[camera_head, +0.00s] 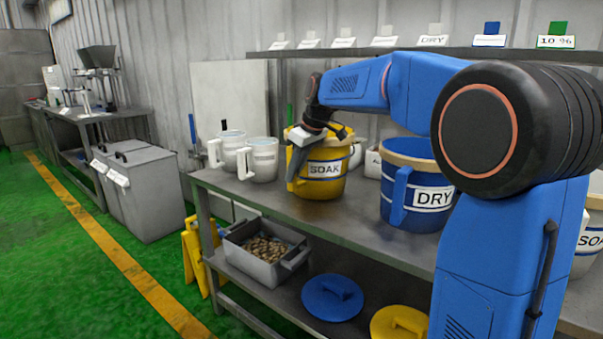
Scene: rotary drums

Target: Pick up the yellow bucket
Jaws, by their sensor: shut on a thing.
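The yellow bucket (319,181) stands upright on the metal bench, with a white SOAK label on its front. It has a yellow handle on its left side. My gripper (298,160) is at the bucket's left side, over the handle, and is shut on the bucket there. The fingertips are partly lost against the handle and rim. My blue arm reaches in from the right, above the bench. The bucket's base appears to be at the bench surface; I cannot tell whether there is a gap.
A blue DRY bucket (410,168) stands to the right on the bench (350,217). Two white jugs (262,160) stand to the left. A shelf with labels (430,54) runs above. Below are a grey bin (268,272), a blue lid (332,297) and a yellow lid (400,322).

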